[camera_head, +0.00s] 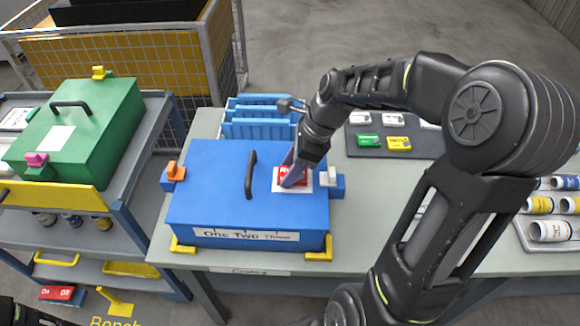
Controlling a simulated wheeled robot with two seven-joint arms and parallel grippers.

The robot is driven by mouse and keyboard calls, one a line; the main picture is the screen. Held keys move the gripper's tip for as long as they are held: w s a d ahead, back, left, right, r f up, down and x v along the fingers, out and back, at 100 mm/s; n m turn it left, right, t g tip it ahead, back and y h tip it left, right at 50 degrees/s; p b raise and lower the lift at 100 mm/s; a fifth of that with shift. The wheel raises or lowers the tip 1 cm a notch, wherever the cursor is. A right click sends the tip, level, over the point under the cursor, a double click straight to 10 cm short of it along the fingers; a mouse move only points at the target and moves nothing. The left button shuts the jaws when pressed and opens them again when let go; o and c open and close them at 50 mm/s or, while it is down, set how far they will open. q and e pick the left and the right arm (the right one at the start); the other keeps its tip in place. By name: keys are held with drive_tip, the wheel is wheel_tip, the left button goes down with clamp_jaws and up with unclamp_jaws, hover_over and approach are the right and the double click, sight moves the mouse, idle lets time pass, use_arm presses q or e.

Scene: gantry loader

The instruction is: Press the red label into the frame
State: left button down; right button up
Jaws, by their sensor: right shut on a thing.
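The red label (298,176) lies at the white frame (306,187) on top of the blue case (205,190), near the case's right end. My right gripper (288,183) reaches down from the right with its fingertips at the label. It is shut, and the fingers cover part of the label. I cannot tell whether the label sits fully inside the frame. My left gripper is not in view.
The blue case has a black handle (251,175) and stands on a grey table. Blue racks (258,122) stand behind it. A dark mat with green and yellow labels (398,143) lies right. A green case (95,120) stands on a cart at left.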

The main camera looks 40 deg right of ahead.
drive_tip(key=shift+f, duration=0.45)
idle(0.5)
drive_tip(key=o, duration=1.9)
drive_tip(key=shift+r+p, duration=3.3)
drive_tip(key=shift+r, duration=0.25)
drive_tip(key=shift+c, duration=0.5)
clamp_jaws()
drive_tip(key=shift+f+b, duration=1.75)
drive_tip(key=shift+f, duration=1.1)
